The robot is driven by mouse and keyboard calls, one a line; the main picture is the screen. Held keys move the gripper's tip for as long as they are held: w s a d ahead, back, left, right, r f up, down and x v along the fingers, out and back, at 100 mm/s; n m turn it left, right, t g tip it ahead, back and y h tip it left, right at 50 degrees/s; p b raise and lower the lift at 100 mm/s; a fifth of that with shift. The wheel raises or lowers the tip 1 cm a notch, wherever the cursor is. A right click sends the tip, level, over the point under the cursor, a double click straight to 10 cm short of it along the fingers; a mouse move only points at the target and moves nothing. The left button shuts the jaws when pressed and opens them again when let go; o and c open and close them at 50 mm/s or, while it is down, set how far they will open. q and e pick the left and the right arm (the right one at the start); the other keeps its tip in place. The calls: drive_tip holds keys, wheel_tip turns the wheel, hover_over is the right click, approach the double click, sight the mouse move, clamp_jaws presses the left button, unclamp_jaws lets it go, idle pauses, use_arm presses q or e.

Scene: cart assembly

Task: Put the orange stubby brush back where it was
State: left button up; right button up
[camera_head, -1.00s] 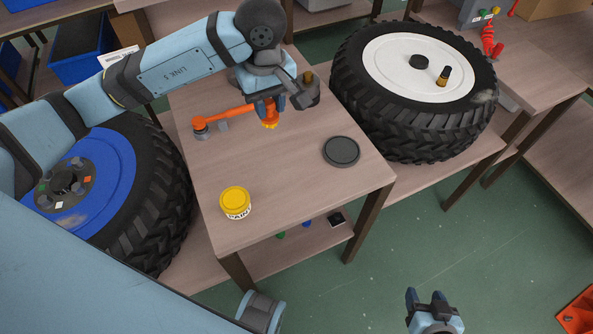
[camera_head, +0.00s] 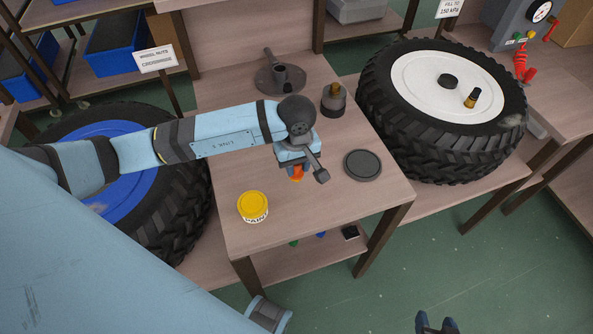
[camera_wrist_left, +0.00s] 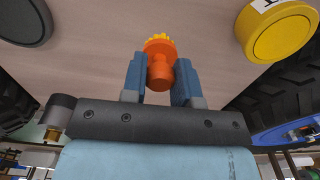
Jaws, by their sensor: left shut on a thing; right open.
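My left gripper (camera_head: 297,168) is shut on the orange stubby brush (camera_head: 297,174), over the middle of the table, between the yellow paint can and the dark disc. In the left wrist view the brush (camera_wrist_left: 160,68) sits between the two blue fingers (camera_wrist_left: 159,80). Its yellow bristles point away from the gripper. It looks held above the table, but the height is hard to tell. My right gripper (camera_head: 437,322) is open and empty at the bottom edge of the head view, away from the table and partly cut off.
The table (camera_head: 260,235) holds a yellow paint can (camera_head: 253,209), a dark flat disc (camera_head: 363,165), a dark pot with a brass top (camera_head: 333,99) and a dark round base with a post (camera_head: 280,75). A white-rimmed wheel (camera_head: 440,110) is right, a blue-rimmed wheel (camera_head: 190,225) left.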

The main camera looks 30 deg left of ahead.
sight(296, 172)
use_arm(q)
wheel_tip(296, 172, down, 3)
drive_tip(key=shift+f, duration=0.15)
drive_tip(key=shift+f, duration=0.1)
drive_tip(key=shift+f+b, duration=0.15)
drive_tip(key=shift+b, duration=0.15)
drive_tip(key=o, duration=0.9)
drive_tip(key=shift+r, duration=0.25)
